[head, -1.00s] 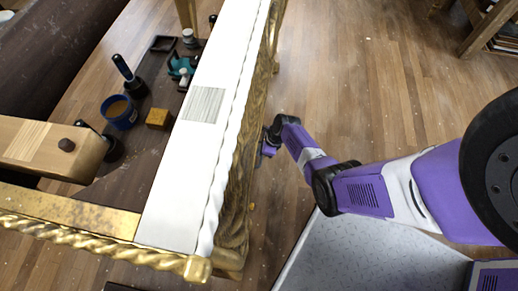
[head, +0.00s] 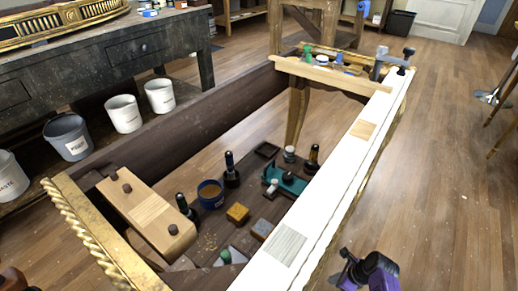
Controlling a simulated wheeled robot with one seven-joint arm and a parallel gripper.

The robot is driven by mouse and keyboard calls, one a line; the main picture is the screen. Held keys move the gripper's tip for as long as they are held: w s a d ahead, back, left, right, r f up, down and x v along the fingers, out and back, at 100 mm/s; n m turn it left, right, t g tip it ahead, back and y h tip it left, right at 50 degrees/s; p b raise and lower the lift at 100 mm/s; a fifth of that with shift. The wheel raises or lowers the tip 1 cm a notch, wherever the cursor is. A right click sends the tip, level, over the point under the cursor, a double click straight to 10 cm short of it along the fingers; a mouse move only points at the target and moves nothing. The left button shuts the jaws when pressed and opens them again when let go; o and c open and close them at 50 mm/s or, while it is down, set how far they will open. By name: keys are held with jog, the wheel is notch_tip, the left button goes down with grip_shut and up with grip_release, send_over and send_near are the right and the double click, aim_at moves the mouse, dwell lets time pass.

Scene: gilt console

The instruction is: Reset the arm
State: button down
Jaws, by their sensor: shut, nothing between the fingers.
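My gripper (head: 347,266) shows low at the right of centre in the head view, a small dark shape at the end of my purple arm. It is shut and empty. It is beside the right side of the long white-topped rail (head: 300,222) of the gilt console, over the wooden floor. Most of my arm is cut off by the bottom edge. A grey striped patch (head: 284,245) lies on the rail close to the gripper, apart from it.
Inside the console frame stand a blue pot (head: 211,195), dark bottles, a teal tool (head: 286,182) and a yellow block (head: 237,212). A wooden bar (head: 333,75) with clamps crosses the far end. A workbench with buckets stands left.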

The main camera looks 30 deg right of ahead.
jog(key=s+a+r+n+t+h, duration=0.35)
jog(key=s+a+r+n, duration=0.25)
jog(key=s+a+n, duration=0.5)
jog(key=s+a+r+n+t, duration=0.1)
jog(key=a+r+n+t, duration=0.15)
jog(key=r+n, duration=0.65)
jog(key=s+a+r+n+t+p, duration=0.1)
jog(key=a+r+n+p, duration=0.2)
jog(key=r, duration=1.2)
jog(key=s+a+r+n+t+y+p, duration=0.1)
jog(key=a+r+n+t+p, duration=0.1)
jog(key=r+p, duration=0.7)
jog(key=s+a+r+n+t+y+p, duration=0.1)
jog(key=a+r+n+p, duration=0.3)
jog(key=r, duration=1.8)
jog(key=n+t+p, duration=0.1)
jog(key=n+p, duration=0.1)
jog(key=p, duration=0.1)
jog(key=shift+s+a+r, duration=0.35)
jog(key=shift+a, duration=0.05)
